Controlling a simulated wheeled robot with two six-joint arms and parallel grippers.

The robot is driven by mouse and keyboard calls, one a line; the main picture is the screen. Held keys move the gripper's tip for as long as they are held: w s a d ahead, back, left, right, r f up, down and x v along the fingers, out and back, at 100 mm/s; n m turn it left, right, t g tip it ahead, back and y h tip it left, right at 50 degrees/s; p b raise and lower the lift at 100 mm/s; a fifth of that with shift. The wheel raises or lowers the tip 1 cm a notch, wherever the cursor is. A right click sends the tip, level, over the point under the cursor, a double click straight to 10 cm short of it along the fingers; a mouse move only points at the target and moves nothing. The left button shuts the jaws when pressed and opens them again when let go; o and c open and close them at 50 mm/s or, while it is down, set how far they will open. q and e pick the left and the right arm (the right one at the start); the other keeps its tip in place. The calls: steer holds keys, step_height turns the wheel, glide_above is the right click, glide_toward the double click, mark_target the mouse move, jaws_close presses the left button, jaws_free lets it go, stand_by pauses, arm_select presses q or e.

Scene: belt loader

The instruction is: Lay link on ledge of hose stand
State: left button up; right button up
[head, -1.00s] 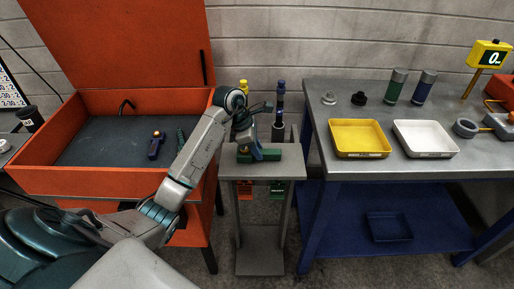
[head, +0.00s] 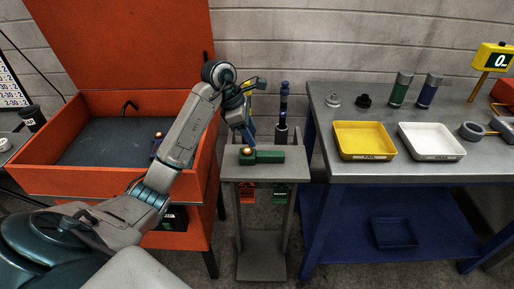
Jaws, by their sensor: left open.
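The grey hose stand (head: 258,250) stands between the orange bench and the metal table. A green piece (head: 268,155), which looks like the link, lies flat on its ledge (head: 245,173), with a small orange-and-yellow knob at its left end. My left gripper (head: 249,138) is open, just above the left end of the green piece. It appears empty and apart from the piece, though the gap is hard to judge. A dark upright hose with blue parts (head: 282,115) stands behind the ledge. My right gripper is not in view.
The orange bench (head: 75,182) with its raised lid is at left; my arm hides part of its inside. On the right table (head: 395,168) are a yellow tray (head: 362,155), a white tray (head: 430,155) and cylinders.

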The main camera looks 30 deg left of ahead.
arm_select(q)
steer(key=p+v, duration=0.2)
steer(key=v, duration=0.2)
steer(key=shift+r, duration=0.2)
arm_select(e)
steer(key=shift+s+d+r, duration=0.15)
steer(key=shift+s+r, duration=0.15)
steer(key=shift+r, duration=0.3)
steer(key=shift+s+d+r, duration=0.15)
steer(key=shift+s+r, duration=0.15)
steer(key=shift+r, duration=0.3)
